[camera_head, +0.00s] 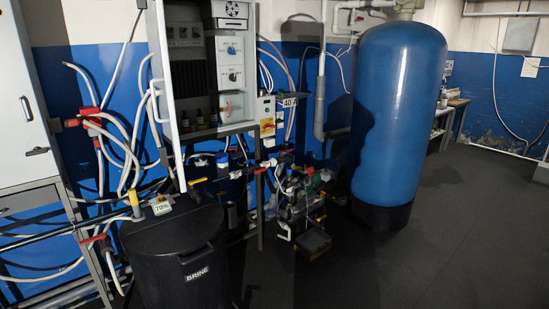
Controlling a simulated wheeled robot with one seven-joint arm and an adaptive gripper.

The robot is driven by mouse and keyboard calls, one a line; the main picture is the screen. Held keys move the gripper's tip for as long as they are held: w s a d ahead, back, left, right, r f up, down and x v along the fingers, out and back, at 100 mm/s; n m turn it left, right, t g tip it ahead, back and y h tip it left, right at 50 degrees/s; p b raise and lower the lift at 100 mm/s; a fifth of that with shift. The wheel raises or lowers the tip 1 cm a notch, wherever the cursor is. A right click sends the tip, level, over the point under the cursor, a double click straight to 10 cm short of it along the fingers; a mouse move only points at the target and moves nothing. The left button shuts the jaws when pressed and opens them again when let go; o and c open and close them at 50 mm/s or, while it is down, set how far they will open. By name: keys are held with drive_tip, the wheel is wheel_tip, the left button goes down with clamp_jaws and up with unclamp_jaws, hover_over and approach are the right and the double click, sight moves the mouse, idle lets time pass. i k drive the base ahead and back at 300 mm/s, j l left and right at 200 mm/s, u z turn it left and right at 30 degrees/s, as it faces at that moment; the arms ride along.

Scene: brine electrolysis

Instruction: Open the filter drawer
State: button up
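I cannot make out for sure which part is the filter drawer. A white cabinet (22,95) stands at the left edge with a black handle (37,151) on its front. Below it is a grey panel (30,199), which looks closed. A dark box-shaped part (310,243) sits low at the front of the pump and pipe assembly (300,190), near the floor; I cannot tell what it is. My gripper is not in view.
A black brine tank (180,265) stands at the front left. A tall blue tank (395,110) stands right of centre. An open control cabinet (205,75) is on the wall. Hoses (120,150) crowd the left. Dark floor (460,230) is clear at right.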

sight(223, 24)
drive_tip(key=i+l+z, duration=0.2)
drive_tip(key=i, duration=2.1)
drive_tip(key=j, duration=0.1)
